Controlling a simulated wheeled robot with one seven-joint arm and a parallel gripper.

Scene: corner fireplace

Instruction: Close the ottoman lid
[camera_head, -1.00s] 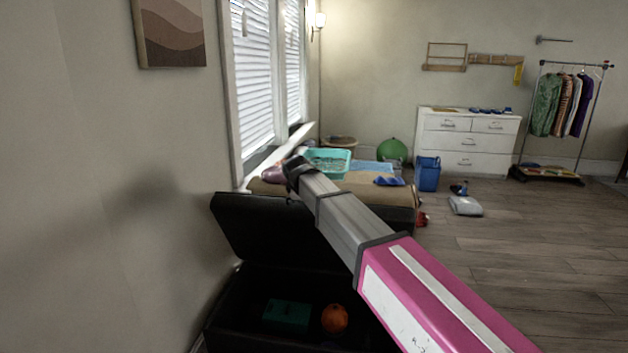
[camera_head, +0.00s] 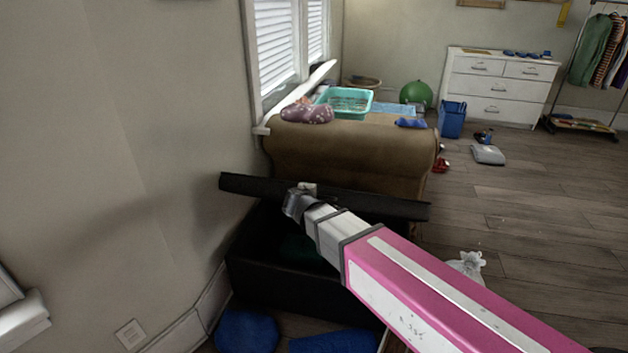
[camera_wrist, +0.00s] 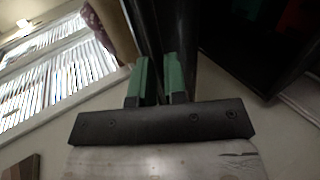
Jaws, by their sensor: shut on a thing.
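The black ottoman (camera_head: 285,280) stands against the wall in the head view. Its lid (camera_head: 250,184) shows nearly edge-on above the box, partly raised, with a gap between lid and box. My gripper (camera_head: 301,189) is at the lid's edge. In the wrist view, my gripper's green fingers (camera_wrist: 160,80) are shut on the dark lid edge (camera_wrist: 154,35), which runs between them. The ottoman's dark inside (camera_wrist: 255,45) shows at upper right there, with red and green patches. My arm hides part of the lid and the box's right side.
A brown couch (camera_head: 345,160) stands just behind the ottoman, holding a teal basket (camera_head: 345,102). Blue items (camera_head: 246,330) lie on the floor in front of the ottoman. A white bag (camera_head: 468,264) is on the floor at right. Open wooden floor (camera_head: 560,220) lies farther right.

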